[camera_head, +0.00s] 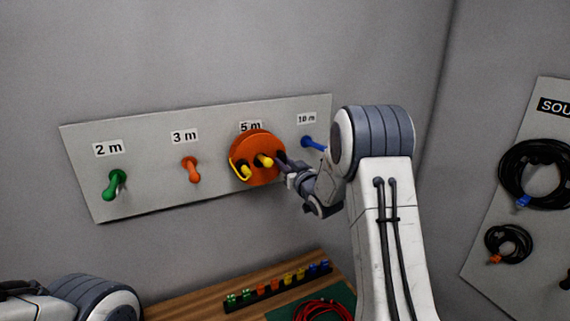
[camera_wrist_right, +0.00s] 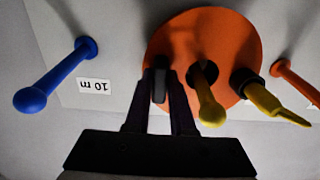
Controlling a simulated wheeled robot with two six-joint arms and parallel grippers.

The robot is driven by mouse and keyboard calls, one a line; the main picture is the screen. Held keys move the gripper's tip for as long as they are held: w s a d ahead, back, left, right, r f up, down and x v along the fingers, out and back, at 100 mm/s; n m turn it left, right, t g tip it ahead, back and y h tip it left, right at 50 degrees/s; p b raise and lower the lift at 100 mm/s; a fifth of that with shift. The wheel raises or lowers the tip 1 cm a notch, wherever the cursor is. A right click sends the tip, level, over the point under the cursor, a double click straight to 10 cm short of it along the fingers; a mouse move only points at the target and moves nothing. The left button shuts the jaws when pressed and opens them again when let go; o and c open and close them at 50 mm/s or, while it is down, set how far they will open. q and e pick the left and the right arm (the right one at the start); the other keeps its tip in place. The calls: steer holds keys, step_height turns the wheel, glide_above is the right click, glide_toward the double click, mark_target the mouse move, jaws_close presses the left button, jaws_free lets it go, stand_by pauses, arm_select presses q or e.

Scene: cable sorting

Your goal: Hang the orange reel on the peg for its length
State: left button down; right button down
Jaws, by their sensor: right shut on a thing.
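The orange reel (camera_head: 257,141) is at the board under the 5 m label, partly covering that label. The yellow peg (camera_head: 265,160) sticks out through the reel's dark centre hole, as the right wrist view also shows with the peg (camera_wrist_right: 209,105) in front of the orange disc (camera_wrist_right: 205,30). A yellow plug (camera_wrist_right: 275,103) sits on the reel beside the peg. My right gripper (camera_head: 284,164) is at the reel's right side. Its fingers (camera_wrist_right: 160,88) are shut on a dark handle of the reel. My left gripper is out of view.
The pegboard (camera_head: 146,160) also has a green peg (camera_head: 115,185) at 2 m, an orange peg (camera_head: 191,170) at 3 m and a blue peg (camera_head: 314,144) close by at 10 m. A wooden table (camera_head: 190,305) lies below. Black cables (camera_head: 505,170) hang at right.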

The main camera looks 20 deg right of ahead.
steer(key=shift+r, duration=0.1)
steer(key=c, duration=0.7)
jaws_free()
